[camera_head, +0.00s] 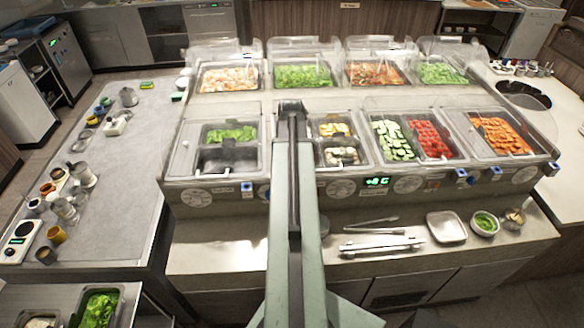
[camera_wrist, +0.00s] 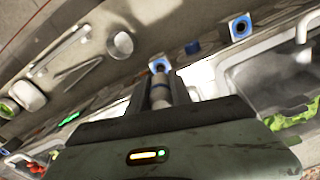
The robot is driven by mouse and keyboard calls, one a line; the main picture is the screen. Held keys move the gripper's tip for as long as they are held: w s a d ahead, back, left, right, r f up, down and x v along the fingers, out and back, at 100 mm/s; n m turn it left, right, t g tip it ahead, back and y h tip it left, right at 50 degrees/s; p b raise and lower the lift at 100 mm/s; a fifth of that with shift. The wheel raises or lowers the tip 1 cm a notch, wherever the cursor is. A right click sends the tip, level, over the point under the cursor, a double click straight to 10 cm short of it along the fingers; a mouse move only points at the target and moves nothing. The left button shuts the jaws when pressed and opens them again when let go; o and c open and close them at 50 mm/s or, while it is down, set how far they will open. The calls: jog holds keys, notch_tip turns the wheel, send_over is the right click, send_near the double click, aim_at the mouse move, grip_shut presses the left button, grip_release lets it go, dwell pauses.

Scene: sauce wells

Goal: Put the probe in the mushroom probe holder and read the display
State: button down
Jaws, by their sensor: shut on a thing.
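My gripper (camera_wrist: 160,92) is shut on the probe (camera_wrist: 159,98), a grey cylinder with a dark blue band, in the wrist view. The probe's far end lines up with a blue square holder (camera_wrist: 158,65) with a dark hole; I cannot tell whether the tip is inside or just in front. In the head view my gripper (camera_head: 291,106) is over the middle of the counter, and my arm hides the probe and this holder. The display (camera_head: 376,181) shows green characters, partly legible as 8 and C. A pan of pale and dark pieces, perhaps mushrooms (camera_head: 341,156), lies right of my arm.
More blue holders sit along the front panel, one left of my arm (camera_head: 247,187) and one farther right (camera_head: 461,173). Clear guards (camera_head: 390,52) edge the wells.

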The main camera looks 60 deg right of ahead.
jog(key=shift+f, duration=0.25)
jog(key=shift+f+b, duration=1)
jog(key=shift+b, duration=0.15)
jog(key=shift+f, duration=0.15)
jog(key=shift+f+b, duration=1.1)
jog(key=shift+b, duration=0.15)
jog(key=shift+f, duration=0.2)
jog(key=shift+r, duration=0.1)
dwell(2.7)
notch_tip(320, 180, up, 8)
jog(key=p, duration=0.7)
jog(key=shift+f, duration=0.2)
jog(key=shift+f, duration=0.15)
